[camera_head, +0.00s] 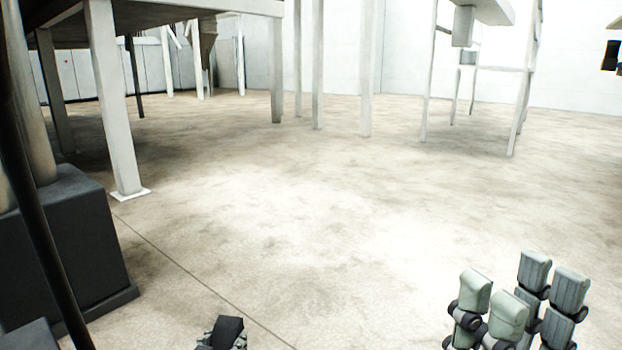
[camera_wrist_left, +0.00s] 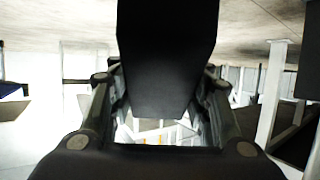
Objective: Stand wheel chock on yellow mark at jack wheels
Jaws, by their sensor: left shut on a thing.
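My left gripper (camera_head: 222,340) is at the bottom edge of the head view, shut on a black block, the wheel chock (camera_head: 229,329). In the left wrist view the chock (camera_wrist_left: 165,65) is a large dark shape between the two fingers (camera_wrist_left: 160,105) of this gripper. The chock is held up in the air, and its lower part is hidden in the head view. My right gripper (camera_head: 518,305) is at the bottom right, its pale-padded fingers apart with nothing seen between them. I cannot make out the yellow mark or the jack wheels.
Bare concrete floor (camera_head: 300,210) lies wide open ahead. A pale raised frame with legs (camera_head: 115,125) stands at the left, beside a dark box-shaped base (camera_head: 70,245). More pale posts and a frame (camera_head: 470,70) stand at the back.

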